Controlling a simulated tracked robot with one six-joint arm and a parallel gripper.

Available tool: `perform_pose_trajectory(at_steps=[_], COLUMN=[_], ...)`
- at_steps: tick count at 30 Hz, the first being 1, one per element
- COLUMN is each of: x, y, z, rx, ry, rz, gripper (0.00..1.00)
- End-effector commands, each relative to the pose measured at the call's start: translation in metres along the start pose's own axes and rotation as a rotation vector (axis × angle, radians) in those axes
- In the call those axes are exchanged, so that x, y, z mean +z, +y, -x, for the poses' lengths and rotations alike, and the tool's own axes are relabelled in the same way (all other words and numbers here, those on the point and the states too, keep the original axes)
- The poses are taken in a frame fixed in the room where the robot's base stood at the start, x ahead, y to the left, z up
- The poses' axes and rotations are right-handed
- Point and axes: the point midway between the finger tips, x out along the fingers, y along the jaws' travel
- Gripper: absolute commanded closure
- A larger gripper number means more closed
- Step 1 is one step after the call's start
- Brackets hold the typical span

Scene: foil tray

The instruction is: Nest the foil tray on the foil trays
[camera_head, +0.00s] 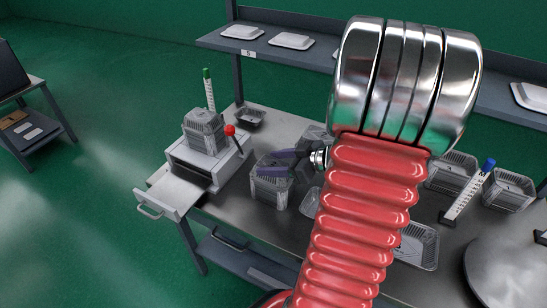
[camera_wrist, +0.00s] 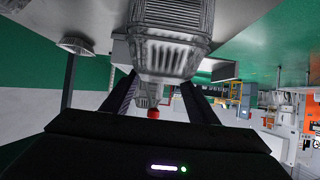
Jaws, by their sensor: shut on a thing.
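My gripper (camera_head: 267,162), with purple fingers, is at the top of a silver ribbed foil stack (camera_head: 271,189) on the bench. The jaws are shut on a foil tray there; I cannot tell whether it is apart from the trays beneath. The wrist view, upside down, shows this ribbed foil (camera_wrist: 172,45) close up, between the fingers (camera_wrist: 160,85). Another stack of foil trays (camera_head: 204,134) stands on a pale machine at the left. It appears smaller beyond the fingers in the wrist view (camera_wrist: 146,91). My red arm hides part of the bench.
The machine (camera_head: 190,166) has an open drawer (camera_head: 175,192) and a red-knobbed lever (camera_head: 230,130). A dark tray (camera_head: 250,117) lies behind it. More foil containers (camera_head: 452,174) and a blue-topped upright (camera_head: 480,180) stand right. A shelf (camera_head: 270,48) runs behind.

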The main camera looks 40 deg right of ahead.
Motion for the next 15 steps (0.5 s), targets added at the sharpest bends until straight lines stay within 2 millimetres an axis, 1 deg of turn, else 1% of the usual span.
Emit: perform_pose_trajectory(at_steps=[4,5,7,9,11,12,15], x=[0.009,0.01,0.013,0.016,0.017,0.018,0.019], y=[0.0,0.0,0.0,0.0,-0.001,-0.001,-0.002], z=[-0.004,-0.005,-0.007,-0.007,-0.008,-0.008,-0.008], rx=[0.0,0.0,0.0,0.0,0.0,-0.001,-0.002], ry=[-0.001,-0.001,-0.003,-0.005,-0.007,-0.007,-0.008], rz=[-0.002,-0.002,-0.002,-0.002,-0.003,-0.003,-0.004], gripper=[0.66,0.69,0.68,0.75,0.75,0.79,0.8])
